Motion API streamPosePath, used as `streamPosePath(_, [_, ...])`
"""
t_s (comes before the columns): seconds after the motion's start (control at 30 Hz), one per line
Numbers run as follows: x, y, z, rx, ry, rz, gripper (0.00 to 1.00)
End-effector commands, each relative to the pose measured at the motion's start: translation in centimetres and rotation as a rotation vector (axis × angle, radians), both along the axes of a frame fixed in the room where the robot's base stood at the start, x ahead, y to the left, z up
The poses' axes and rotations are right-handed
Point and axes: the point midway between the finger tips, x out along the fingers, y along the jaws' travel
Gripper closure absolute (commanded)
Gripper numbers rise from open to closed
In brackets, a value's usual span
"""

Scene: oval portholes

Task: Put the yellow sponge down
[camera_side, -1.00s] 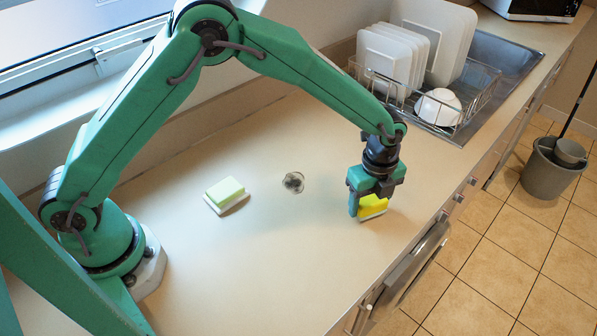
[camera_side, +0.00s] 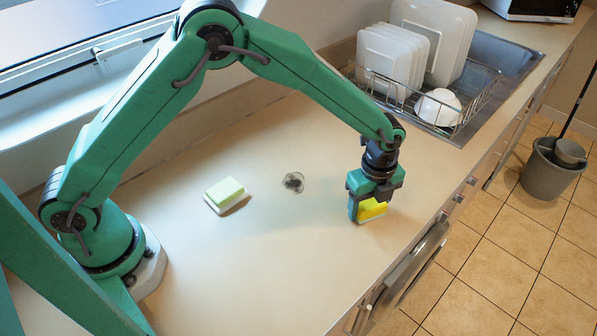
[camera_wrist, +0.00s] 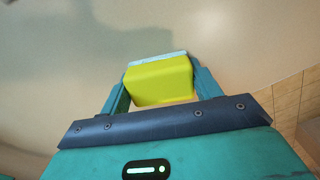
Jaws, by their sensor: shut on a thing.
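The yellow sponge (camera_side: 371,210) has a pale layer on its underside. It is between the fingers of my gripper (camera_side: 367,209), near the counter's front edge at the right. My gripper is shut on it and points down. In the wrist view the yellow sponge (camera_wrist: 160,82) sits between the two teal fingers of my gripper (camera_wrist: 160,84). The sponge is at or just above the counter; I cannot tell if it touches.
A dark, crumpled-looking spot (camera_side: 293,182) is mid-counter. A dish rack (camera_side: 478,97) with white plates and a bowl (camera_side: 438,107) stands behind. A grey bucket (camera_side: 551,170) is on the floor.

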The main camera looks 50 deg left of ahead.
Motion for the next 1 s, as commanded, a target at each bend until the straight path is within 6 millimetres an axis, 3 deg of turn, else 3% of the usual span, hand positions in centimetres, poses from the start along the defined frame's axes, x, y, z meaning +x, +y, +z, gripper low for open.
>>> streamPosePath(0.07, [-0.1,0.0,-1.2,0.0,0.0,0.0,0.62])
streamPosePath(0.1, [-0.1,0.0,-1.2,0.0,0.001,0.0,0.35])
streamPosePath(0.2, [-0.1,0.0,-1.2,0.0,0.001,0.0,0.16])
streamPosePath(0.67, [-0.3,0.1,-1.0,0.004,0.007,-0.001,0.15])
streamPosePath(0.87, [-0.4,0.1,0.4,0.005,0.009,-0.001,0.15])
streamPosePath(1.0, [-0.2,0.0,2.5,0.002,0.004,-0.001,0.15])
